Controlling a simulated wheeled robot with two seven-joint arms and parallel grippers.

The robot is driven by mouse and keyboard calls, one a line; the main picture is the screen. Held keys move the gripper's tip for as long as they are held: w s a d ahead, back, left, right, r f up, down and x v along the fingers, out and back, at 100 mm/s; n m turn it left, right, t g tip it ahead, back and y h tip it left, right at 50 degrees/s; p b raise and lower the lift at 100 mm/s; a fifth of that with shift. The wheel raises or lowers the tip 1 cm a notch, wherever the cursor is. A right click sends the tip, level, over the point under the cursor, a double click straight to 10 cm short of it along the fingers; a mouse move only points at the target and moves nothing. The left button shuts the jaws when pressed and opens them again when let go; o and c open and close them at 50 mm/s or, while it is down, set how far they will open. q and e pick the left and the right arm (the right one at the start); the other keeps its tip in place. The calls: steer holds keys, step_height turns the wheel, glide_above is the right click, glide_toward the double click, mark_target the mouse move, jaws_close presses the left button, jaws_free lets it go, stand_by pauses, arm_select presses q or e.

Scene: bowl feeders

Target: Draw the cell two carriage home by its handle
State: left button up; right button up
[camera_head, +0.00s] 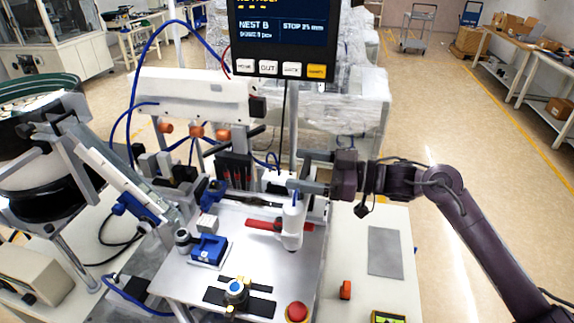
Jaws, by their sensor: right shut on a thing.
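My right gripper (302,186) reaches in from the right, shut on the upper end of a white upright handle (292,232). The handle stands at the right part of the light work plate (190,280). A red bar (262,224) lies behind and beside the handle; I cannot tell whether they are joined. The carriage body is not clearly distinguishable, and the fingers partly hide the handle's top. My left gripper is out of view.
A blue block fixture (208,250) and a dark fixture with a round blue-and-white part (236,292) sit on the plate. A red button (297,312) is at its front. A display (283,35) hangs behind; a bowl feeder (40,180) stands left.

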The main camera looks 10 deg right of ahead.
steer(key=o, duration=1)
steer(key=shift+d, duration=0.1)
steer(key=shift+c, duration=0.2)
steer(key=o, duration=0.3)
steer(key=shift+s+d, duration=0.1)
steer(key=shift+d, duration=0.15)
steer(key=shift+s+d+f, duration=0.1)
steer(key=shift+d, duration=0.1)
steer(key=b+v, duration=0.3)
steer(key=v, duration=0.4)
steer(key=shift+d, duration=0.25)
steer(key=shift+s+d, duration=0.1)
